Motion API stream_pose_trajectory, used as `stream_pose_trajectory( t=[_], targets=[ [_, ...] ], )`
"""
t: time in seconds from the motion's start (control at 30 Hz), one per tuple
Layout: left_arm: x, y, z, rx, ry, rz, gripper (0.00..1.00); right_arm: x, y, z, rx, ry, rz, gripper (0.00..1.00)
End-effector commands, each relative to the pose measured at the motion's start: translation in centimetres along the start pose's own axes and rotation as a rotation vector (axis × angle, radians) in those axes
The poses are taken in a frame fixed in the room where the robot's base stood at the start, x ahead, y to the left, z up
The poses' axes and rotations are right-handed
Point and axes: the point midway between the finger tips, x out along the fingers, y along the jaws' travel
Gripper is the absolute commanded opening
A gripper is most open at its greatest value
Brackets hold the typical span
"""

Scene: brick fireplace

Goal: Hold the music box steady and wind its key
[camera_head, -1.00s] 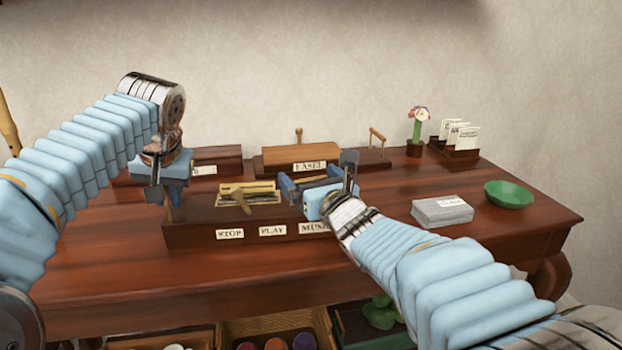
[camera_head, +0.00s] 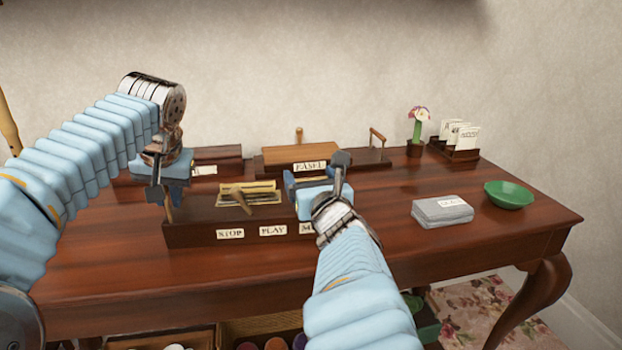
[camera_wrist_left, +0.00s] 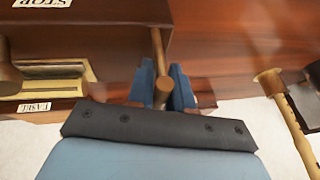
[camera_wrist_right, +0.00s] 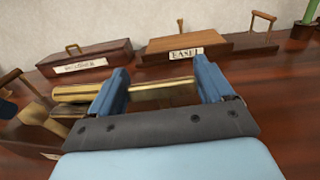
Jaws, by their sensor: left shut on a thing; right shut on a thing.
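The music box (camera_head: 195,234) is a long dark wooden case on the table, with STOP, PLAY and partly hidden MUSIC labels on its front and brass-coloured parts (camera_head: 262,187) on top. My left gripper (camera_head: 170,188) is over its left end, shut on an upright wooden peg (camera_wrist_left: 158,50), seen between the blue fingers in the left wrist view. My right gripper (camera_head: 314,182) is over its right end. Its fingers are wide apart, shut on a brass-coloured bar (camera_wrist_right: 165,92). I cannot tell whether this bar is the key. My right wrist hides the box's right end.
Behind stand a wooden box labelled EASEL (camera_head: 298,155) and a dark case (camera_wrist_right: 85,61). To the right are grey cards (camera_head: 442,212), a green bowl (camera_head: 509,194), a flower pot (camera_head: 415,148) and a card rack (camera_head: 455,147). The table's front right (camera_head: 470,245) is clear.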

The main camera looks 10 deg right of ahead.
Motion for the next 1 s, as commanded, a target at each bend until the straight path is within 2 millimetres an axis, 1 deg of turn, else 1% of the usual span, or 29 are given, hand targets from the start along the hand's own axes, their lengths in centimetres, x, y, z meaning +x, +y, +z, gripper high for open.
stream_pose_trajectory(
  t=[0.13, 0.43, 0.47, 0.5, 0.57, 0.83, 0.93, 1.0],
  targets=[
    [0.0, -0.1, 0.0, 0.001, 0.000, 0.000, 0.00, 0.0, -0.1, -0.1, -0.001, 0.000, -0.031, 0.51],
    [0.0, -0.1, 0.0, 0.000, 0.000, -0.001, 0.00, 0.0, -0.1, 0.0, 0.001, -0.001, -0.034, 0.50],
    [0.0, -0.1, 0.0, 0.000, 0.000, -0.001, 0.00, 0.0, -0.1, 0.0, 0.001, -0.001, -0.034, 0.84],
    [0.0, -0.1, 0.0, 0.000, 0.000, -0.001, 0.00, 0.0, -0.1, 0.0, 0.001, -0.001, -0.034, 0.90],
    [0.0, -0.1, 0.0, 0.000, 0.000, -0.001, 0.00, 0.0, -0.1, 0.0, 0.001, -0.001, -0.033, 0.99],
    [0.0, -0.1, 0.0, 0.000, 0.000, -0.001, 0.00, 0.0, 0.0, 0.3, 0.001, -0.002, -0.031, 1.00],
    [0.0, -0.1, 0.0, 0.000, 0.000, -0.001, 0.00, 0.0, 0.0, 1.4, 0.002, -0.004, -0.029, 1.00],
    [0.0, -0.1, 0.0, 0.000, 0.000, -0.001, 0.00, 0.0, 0.0, 2.7, 0.002, -0.005, -0.028, 1.00]
  ],
)
